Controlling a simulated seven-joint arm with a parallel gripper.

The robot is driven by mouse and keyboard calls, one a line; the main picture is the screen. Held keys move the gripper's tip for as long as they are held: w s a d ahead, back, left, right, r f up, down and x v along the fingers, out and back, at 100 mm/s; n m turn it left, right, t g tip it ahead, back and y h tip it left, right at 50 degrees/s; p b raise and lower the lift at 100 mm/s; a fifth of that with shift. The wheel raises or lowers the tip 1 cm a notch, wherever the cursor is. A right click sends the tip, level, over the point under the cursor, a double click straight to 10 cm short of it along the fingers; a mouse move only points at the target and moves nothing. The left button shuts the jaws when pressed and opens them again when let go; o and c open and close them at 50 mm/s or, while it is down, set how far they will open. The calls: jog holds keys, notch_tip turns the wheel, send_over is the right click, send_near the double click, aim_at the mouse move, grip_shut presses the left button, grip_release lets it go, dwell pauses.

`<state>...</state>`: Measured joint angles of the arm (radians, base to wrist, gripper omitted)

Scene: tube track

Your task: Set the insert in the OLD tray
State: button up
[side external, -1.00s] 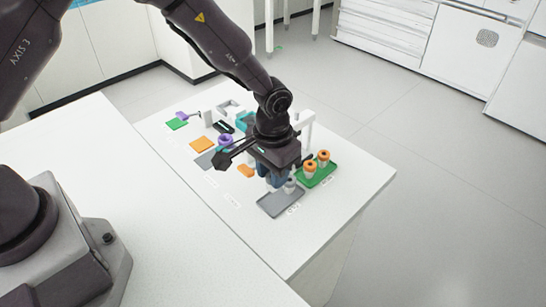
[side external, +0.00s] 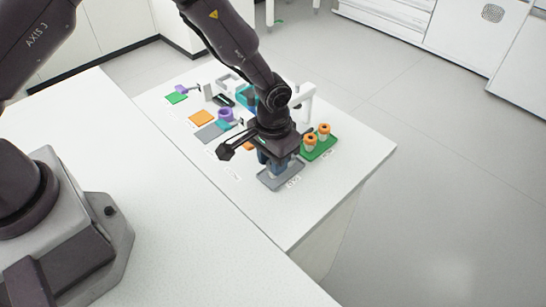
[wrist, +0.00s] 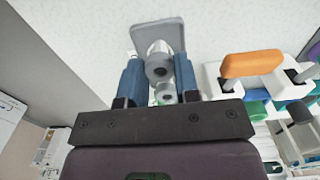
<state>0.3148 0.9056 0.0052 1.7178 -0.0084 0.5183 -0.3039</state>
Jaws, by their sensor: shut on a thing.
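My gripper (side external: 275,166) is low over the near end of the grey tray (side external: 292,182), with a printed label beside it too small to read surely. In the wrist view its blue fingers (wrist: 158,72) are shut around a grey insert (wrist: 158,68) with a dark hole in its top. A second grey ringed piece (wrist: 165,94) shows just below it in the picture. The grey tray's plate (wrist: 170,28) lies beyond the fingertips. I cannot tell whether the held insert touches the tray. In the side view my fingers mostly hide the insert.
A green tray (side external: 322,151) with two orange-topped pieces (side external: 309,140) stands close behind the grey one. In the wrist view, a white block with an orange part (wrist: 252,64) sits to the right. Other coloured parts (side external: 202,118) lie farther back. The table's front is clear.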

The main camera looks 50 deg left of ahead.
jog(key=shift+f, duration=0.15)
dwell(0.5)
jog(key=o, duration=0.8)
notch_tip(320, 180, up, 13)
dwell(0.5)
dwell(0.3)
